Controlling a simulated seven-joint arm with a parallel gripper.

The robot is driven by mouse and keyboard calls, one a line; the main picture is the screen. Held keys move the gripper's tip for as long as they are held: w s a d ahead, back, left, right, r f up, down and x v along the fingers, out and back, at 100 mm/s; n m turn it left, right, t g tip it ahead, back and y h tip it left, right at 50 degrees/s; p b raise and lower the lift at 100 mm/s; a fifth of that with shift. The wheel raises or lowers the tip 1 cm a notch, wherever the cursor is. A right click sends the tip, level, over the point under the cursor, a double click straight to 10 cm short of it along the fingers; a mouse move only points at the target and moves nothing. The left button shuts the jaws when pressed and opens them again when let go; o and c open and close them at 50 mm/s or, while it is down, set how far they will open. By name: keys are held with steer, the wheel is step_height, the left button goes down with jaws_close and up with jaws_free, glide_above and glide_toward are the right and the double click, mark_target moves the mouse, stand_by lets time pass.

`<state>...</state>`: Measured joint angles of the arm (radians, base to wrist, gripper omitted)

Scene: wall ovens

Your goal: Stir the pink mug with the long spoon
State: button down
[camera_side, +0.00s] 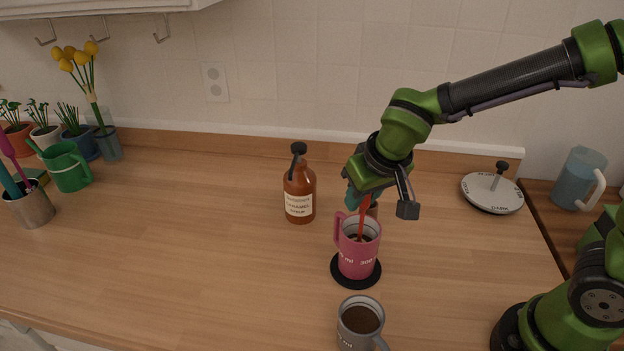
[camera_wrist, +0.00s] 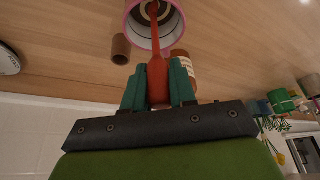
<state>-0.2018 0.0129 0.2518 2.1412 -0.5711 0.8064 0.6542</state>
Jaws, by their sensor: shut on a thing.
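The pink mug (camera_side: 357,254) stands upright on a black round coaster (camera_side: 341,283) on the wooden counter. My gripper (camera_side: 358,195) is above the mug, shut on the red long spoon (camera_side: 362,218). The spoon points down and its lower end is inside the mug, where dark contents show. In the wrist view the spoon (camera_wrist: 157,70) sits between the teal fingertips of my gripper (camera_wrist: 158,85) and reaches into the pink mug (camera_wrist: 133,22). The spoon's tip is hidden in the mug.
A grey mug (camera_side: 360,325) with brown liquid stands in front of the pink mug. A caramel syrup bottle (camera_side: 299,195) stands to its left. A small brown cup (camera_side: 372,207) is just behind. The counter's left middle is clear.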

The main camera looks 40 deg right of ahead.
mark_target(361, 210)
steer(key=shift+f, duration=1.7)
